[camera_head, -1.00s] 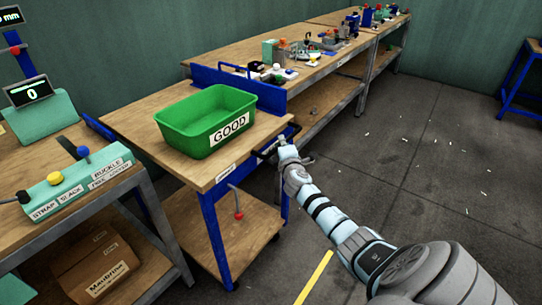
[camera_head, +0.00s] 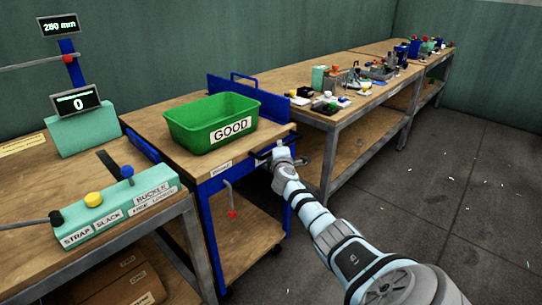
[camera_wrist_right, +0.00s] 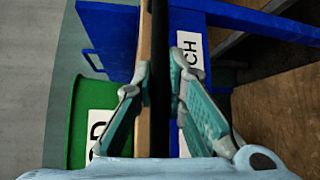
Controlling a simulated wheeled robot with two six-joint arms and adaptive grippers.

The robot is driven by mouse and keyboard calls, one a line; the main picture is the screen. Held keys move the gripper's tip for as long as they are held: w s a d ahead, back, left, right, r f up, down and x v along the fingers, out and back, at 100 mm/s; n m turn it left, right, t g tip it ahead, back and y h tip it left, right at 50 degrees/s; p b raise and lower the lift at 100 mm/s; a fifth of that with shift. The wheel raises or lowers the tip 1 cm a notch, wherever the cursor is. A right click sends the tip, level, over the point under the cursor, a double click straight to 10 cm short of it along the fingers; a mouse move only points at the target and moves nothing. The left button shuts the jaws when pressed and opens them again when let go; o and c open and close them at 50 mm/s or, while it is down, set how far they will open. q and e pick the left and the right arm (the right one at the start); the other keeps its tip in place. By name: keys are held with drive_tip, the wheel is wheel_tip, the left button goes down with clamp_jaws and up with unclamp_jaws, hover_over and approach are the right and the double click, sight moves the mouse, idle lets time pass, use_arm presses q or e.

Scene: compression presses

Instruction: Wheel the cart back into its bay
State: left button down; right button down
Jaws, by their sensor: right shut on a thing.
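The cart has a wooden top (camera_head: 160,130), a blue frame (camera_head: 213,220) and a lower wooden shelf (camera_head: 245,240). It stands between two workbenches. A green bin marked GOOD (camera_head: 205,135) rests on its top. My right gripper (camera_head: 281,155) is shut on the dark handle bar (camera_head: 262,160) at the cart's front edge. In the right wrist view the black handle bar (camera_wrist_right: 160,100) runs between the two fingers (camera_wrist_right: 161,72). My left gripper is not in view.
The left bench (camera_head: 115,240) carries a teal control panel (camera_head: 115,213) and a display (camera_head: 77,103). The right bench (camera_head: 350,110) holds small parts and tools. Both stand close to the cart. Open grey floor (camera_head: 440,190) lies at the right, with scattered pale bits.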

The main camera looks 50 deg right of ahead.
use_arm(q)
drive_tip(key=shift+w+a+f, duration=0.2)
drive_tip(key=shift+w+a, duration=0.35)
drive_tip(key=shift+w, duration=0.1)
use_arm(e)
drive_tip(key=shift+w+r, duration=0.25)
drive_tip(key=shift+w, duration=0.75)
drive_tip(key=c, duration=1.7)
unclamp_jaws()
drive_tip(key=shift+w, duration=0.1)
drive_tip(key=shift+o, duration=0.5)
drive_tip(key=shift+w+f, duration=0.1)
drive_tip(key=shift+f, duration=0.1)
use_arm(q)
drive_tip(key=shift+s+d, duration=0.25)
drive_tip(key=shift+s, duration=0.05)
use_arm(e)
drive_tip(key=v, duration=1.2)
